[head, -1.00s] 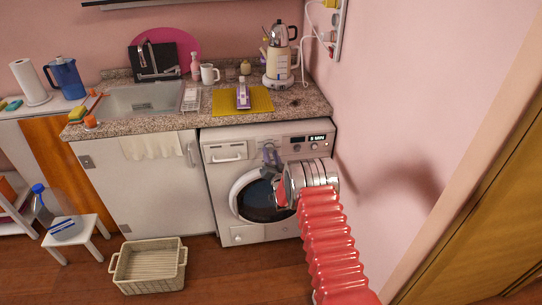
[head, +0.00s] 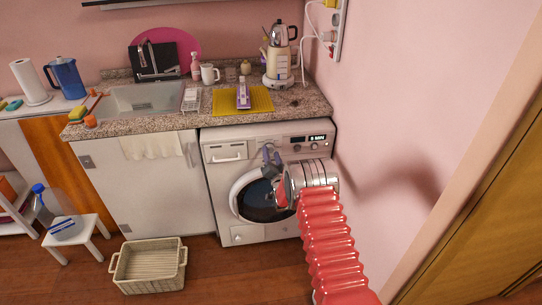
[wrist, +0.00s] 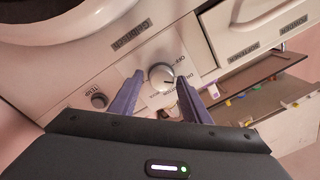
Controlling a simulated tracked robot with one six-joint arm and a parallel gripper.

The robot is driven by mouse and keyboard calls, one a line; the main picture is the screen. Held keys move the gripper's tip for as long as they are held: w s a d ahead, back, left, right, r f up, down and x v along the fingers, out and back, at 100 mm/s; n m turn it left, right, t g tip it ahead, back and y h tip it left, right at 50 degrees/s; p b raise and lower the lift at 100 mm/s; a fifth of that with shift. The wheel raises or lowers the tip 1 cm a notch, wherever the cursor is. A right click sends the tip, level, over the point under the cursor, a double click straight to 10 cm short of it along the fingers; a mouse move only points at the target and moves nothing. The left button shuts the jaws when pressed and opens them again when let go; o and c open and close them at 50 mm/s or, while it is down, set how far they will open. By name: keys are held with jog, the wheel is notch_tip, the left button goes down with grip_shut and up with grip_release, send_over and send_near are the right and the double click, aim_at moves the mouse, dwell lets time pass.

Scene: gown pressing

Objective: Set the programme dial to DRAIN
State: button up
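The washing machine (head: 222,177) stands under the right end of the counter. Its programme dial (wrist: 161,75) is a pale round knob on the front panel, seen close up and upside down in the wrist view. Small printed words surround it; I cannot read its setting surely. My gripper (wrist: 160,77) is open, its two purple fingers on either side of the dial with a narrow gap visible at each side. In the head view my gripper (head: 269,156) is at the panel and hides the dial.
A small round button (wrist: 98,100) sits beside the dial, and a lit display (head: 317,137) is to the right on the panel. The round door (head: 240,200) is below. The granite counter (head: 300,105) overhangs above, and the pink wall (head: 400,100) is close on the right.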

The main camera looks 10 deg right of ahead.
jog(key=shift+o, duration=0.5)
jog(key=shift+s, duration=0.1)
jog(key=s, duration=1.3)
jog(key=shift+s+d+f, duration=0.15)
jog(key=shift+s+f, duration=0.1)
jog(key=shift+s, duration=0.05)
jog(key=shift+f, duration=0.1)
jog(key=s+f+n+g, duration=0.1)
jog(key=s+f+g, duration=0.15)
jog(key=f, duration=0.35)
jog(key=s+f+n+g, duration=0.1)
jog(key=s+f+g, duration=0.1)
jog(key=f+g, duration=0.3)
jog(key=s+n+g, duration=0.2)
jog(key=s+g, duration=0.1)
jog(key=s, duration=0.4)
jog(key=s+r+n+g, duration=0.1)
jog(key=s+r, duration=1.6)
jog(key=r, duration=0.4)
jog(key=s+r+n+g, duration=0.1)
jog(key=s+r+n, duration=0.1)
jog(key=s+r, duration=1.6)
notch_tip(320, 180, up, 3)
jog(key=shift+a+r+n+h, duration=0.1)
jog(key=shift+a+n+h, duration=0.15)
jog(key=shift+n+h, duration=0.05)
